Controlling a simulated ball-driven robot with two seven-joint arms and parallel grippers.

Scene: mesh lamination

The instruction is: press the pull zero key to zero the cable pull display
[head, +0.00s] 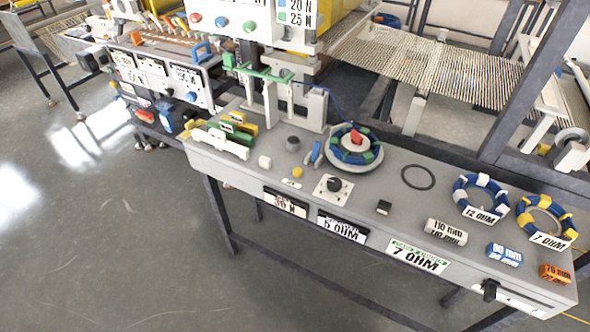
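On the grey bench (225,165), a small white plate with a yellow button (297,172) sits behind the front edge, above a front display reading what looks like 50 N (285,203). A small white block (264,162) lies to its left, and a small dark block (384,207) stands farther right. No legend reading pull zero is legible, so I cannot tell which is the pull zero key. Whether the N display is the cable pull display is also unclear. Neither of my grippers is in view.
A black knob on a white plate (334,185) and a blue-green coil around a red-topped hub (356,138) stand nearby. Green and yellow pieces (232,128) lie left.

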